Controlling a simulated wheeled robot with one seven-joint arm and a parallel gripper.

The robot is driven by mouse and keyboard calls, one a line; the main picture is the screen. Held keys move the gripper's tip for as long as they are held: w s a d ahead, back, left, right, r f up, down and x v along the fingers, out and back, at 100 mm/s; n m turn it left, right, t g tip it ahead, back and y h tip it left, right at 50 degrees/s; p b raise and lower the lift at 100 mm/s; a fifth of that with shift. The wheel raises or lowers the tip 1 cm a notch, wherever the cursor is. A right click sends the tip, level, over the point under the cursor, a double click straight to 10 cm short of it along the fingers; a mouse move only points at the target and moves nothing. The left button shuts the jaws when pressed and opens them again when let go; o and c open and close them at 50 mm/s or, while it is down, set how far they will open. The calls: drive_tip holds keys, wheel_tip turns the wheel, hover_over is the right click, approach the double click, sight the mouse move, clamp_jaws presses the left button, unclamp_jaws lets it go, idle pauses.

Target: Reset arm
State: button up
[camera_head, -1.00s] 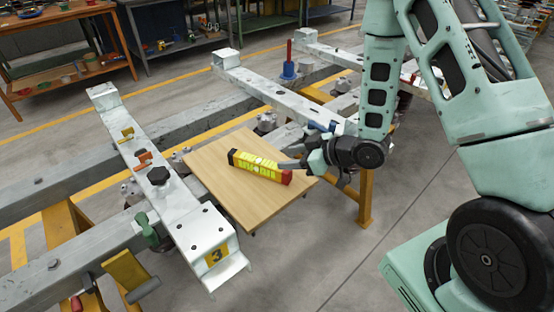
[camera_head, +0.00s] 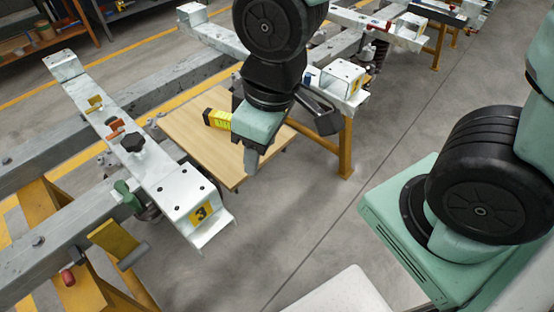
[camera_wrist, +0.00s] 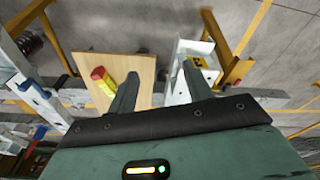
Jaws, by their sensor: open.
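My gripper shows in the wrist view (camera_wrist: 161,78) with its two fingers spread apart and nothing between them. In the head view my arm hangs over the wooden board's right part, and its end partly covers the board. A yellow level-like block with dark and red ends lies on the wooden board (camera_head: 205,158). In the head view only the block's left part (camera_head: 217,119) shows; the rest is hidden behind my arm.
A white metal beam marked 3 (camera_head: 180,190) with clamps stands left of the board. Another white beam (camera_head: 345,80) lies behind and right of my gripper. Yellow trestle legs (camera_head: 346,150) stand at the board's right. The grey floor (camera_head: 290,215) in front is open.

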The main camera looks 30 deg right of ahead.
drive_tip(key=s+r+g, duration=0.1)
drive_tip(key=s+r, duration=0.1)
drive_tip(key=s, duration=0.3)
drive_tip(key=shift+s+a+h, duration=0.25)
drive_tip(key=shift+s+h, duration=0.05)
drive_tip(key=shift+s, duration=0.05)
wheel_tip(320, 180, up, 3)
drive_tip(key=p, duration=0.3)
idle(0.4)
